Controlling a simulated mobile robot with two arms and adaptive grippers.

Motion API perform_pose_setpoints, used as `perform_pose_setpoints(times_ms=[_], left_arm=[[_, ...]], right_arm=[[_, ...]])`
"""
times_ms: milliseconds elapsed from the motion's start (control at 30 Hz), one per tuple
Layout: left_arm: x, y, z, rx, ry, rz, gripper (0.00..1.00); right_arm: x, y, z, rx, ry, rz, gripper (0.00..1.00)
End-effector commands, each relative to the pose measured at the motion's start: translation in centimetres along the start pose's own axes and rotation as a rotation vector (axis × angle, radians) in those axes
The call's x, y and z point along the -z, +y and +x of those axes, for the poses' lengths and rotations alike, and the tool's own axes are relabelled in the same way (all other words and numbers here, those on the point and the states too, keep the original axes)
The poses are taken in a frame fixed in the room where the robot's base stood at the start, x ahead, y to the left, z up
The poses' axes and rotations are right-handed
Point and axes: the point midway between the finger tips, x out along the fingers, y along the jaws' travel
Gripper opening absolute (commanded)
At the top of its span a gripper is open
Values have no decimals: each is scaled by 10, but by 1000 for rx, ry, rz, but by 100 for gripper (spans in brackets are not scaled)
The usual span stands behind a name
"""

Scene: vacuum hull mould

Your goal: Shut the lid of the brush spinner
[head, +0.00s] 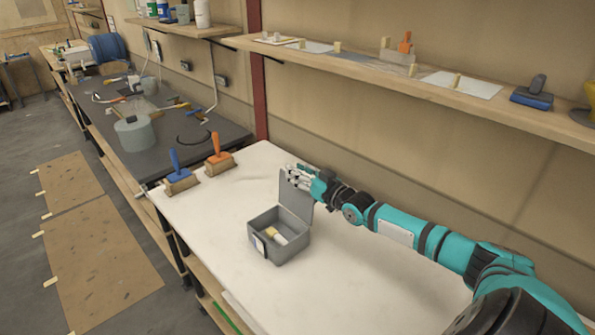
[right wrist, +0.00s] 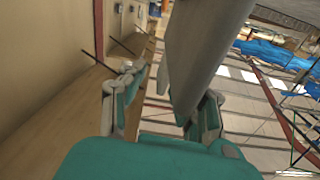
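The brush spinner (head: 263,249) is a grey box on the white-topped table, with a brush with a pale handle (head: 275,234) inside it. Its lid (head: 296,203) stands up, open, at the back right side of the box. My right gripper (head: 296,176) is at the upper edge of the lid. In the right wrist view the fingers of the right gripper (right wrist: 165,98) are spread, and the grey lid (right wrist: 198,55) reaches in between them, overlapping the right finger. I cannot tell whether they touch. My left gripper is not in view.
Blue-handled (head: 178,176) and orange-handled brushes (head: 219,155) stand at the table's far left end. A wall shelf (head: 350,61) with boards and tools runs above the table. A dark bench (head: 165,130) lies beyond. The white table (head: 375,275) is clear right of the box.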

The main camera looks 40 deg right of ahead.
Motion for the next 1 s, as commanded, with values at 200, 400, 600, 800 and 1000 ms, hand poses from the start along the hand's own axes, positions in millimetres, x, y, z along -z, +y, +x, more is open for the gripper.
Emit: perform_pose_setpoints(times_ms=[200, 400, 600, 800, 1000], left_arm=[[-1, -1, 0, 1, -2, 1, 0], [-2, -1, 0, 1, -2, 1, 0], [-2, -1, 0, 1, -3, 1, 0], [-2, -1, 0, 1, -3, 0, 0], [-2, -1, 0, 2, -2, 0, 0]], right_arm=[[0, 0, 4, 0, -1, -1, 31], [0, 0, 4, 0, -1, -1, 27], [0, 0, 4, 0, 0, -1, 1], [0, 0, 4, 0, 0, -1, 0], [0, 0, 4, 0, 0, -2, 0]])
